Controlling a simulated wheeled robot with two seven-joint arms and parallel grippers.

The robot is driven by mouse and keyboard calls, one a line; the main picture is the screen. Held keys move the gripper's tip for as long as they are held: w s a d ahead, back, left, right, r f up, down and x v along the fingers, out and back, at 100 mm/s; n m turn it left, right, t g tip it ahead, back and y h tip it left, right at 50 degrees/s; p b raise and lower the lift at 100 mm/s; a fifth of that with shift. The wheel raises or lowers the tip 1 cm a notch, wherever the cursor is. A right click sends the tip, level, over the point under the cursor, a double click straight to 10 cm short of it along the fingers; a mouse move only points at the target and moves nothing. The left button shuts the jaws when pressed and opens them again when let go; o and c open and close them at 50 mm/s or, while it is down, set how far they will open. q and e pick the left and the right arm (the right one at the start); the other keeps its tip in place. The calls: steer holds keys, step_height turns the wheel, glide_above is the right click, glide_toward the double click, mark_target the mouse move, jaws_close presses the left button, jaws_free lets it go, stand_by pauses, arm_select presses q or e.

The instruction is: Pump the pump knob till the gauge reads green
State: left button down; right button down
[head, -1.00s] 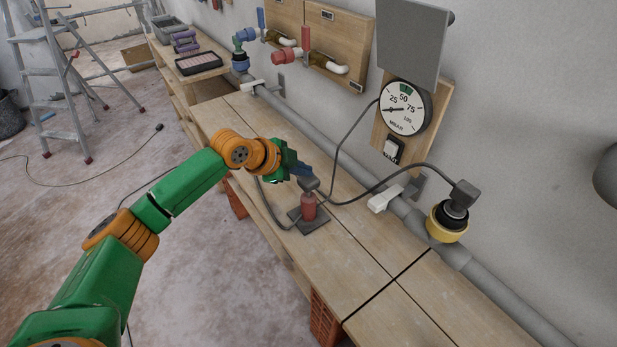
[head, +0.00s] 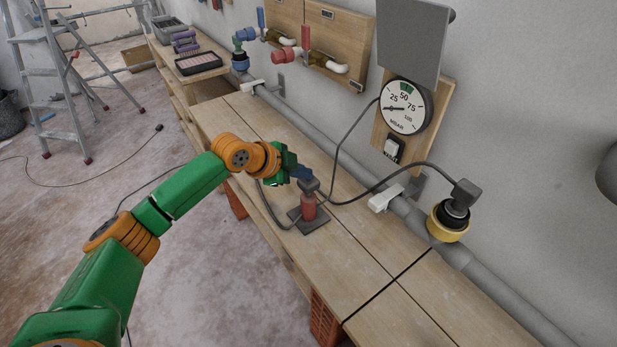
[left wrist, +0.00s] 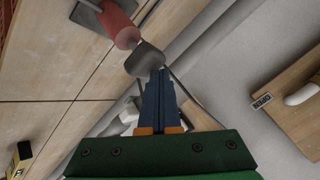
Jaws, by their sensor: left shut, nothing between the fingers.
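The red pump (head: 308,208) stands upright on a dark square base on the wooden bench. Its grey pump knob (head: 311,185) sits on top; in the left wrist view the knob (left wrist: 145,60) shows above the red body. My left gripper (head: 304,175) is shut and empty, its blue fingertips at the knob. In the left wrist view the fingertips (left wrist: 161,74) overlap the knob's edge; I cannot tell if they touch. The round gauge (head: 404,118) on the wall has a green band near 50, and its needle points left, below 25. My right gripper is not in view.
A black hose (head: 386,181) runs from the pump to a black and yellow fitting (head: 449,221) on the grey pipe (head: 330,135). Red and blue valves are at the back. A ladder (head: 55,85) stands on the floor at left. The near bench top is clear.

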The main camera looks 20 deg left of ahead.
mark_target(304, 181)
arm_select(q)
steer(key=shift+f+b, duration=0.65)
steer(key=shift+f, duration=0.65)
stand_by(0.8)
steer(key=shift+r, duration=0.1)
steer(key=shift+r+p, duration=2.15)
steer(key=shift+p, duration=0.2)
step_height(304, 181, up, 5)
steer(key=p, duration=0.5)
steer(key=shift+w, duration=0.1)
stand_by(1.1)
